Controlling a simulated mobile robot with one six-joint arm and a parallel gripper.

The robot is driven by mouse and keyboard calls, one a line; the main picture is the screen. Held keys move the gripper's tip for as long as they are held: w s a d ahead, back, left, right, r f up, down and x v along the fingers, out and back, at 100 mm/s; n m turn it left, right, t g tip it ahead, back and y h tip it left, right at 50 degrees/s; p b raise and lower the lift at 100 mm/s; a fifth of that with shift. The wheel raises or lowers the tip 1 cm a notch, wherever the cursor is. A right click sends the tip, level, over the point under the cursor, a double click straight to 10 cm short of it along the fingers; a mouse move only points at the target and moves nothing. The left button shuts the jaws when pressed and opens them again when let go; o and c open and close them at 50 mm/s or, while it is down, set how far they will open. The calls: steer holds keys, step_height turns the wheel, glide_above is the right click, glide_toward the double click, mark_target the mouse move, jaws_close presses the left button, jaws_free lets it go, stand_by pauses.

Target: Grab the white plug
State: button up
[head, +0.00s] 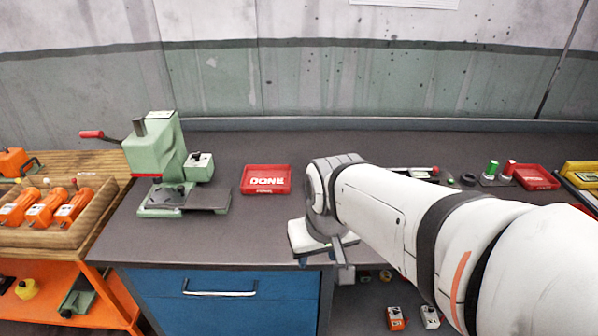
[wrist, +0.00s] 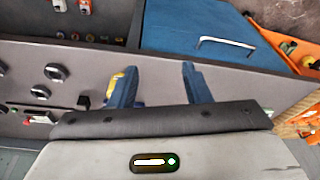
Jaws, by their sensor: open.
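A white plug-like block (head: 430,316) with dark details lies low, below the bench edge, right beside an orange one (head: 396,318). A white piece also shows at the top left edge of the wrist view (wrist: 60,5), next to an orange piece (wrist: 85,6). Another white block (head: 200,160) sits at the green press. My gripper (head: 345,268) is at the bench's front edge, above and left of the low white block, and apart from it. In the wrist view its two blue fingers (wrist: 160,88) are spread with nothing between them.
A red DONE tray (head: 267,180) and the green press (head: 158,150) stand on the bench. A blue drawer (head: 225,300) lies below. Knobs (wrist: 54,71) show on a panel in the wrist view. My arm hides part of the bench.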

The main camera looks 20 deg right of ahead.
steer(key=w+d+f+m+t+h+p, duration=0.1)
steer(key=w+d+f+m+p, duration=0.15)
steer(key=w+d, duration=1.1)
steer(key=shift+m, duration=0.35)
steer(key=shift+w+a+f, duration=0.15)
steer(key=shift+w+f, duration=0.55)
steer(key=shift+f, duration=0.5)
steer(key=shift+w+a+f, duration=0.1)
steer(key=shift+w+f, duration=0.6)
steer(key=shift+f, duration=0.45)
steer(key=shift+w+a+f, duration=0.15)
steer(key=shift+w+f, duration=0.55)
steer(key=shift+f, duration=0.5)
steer(key=c, duration=0.6)
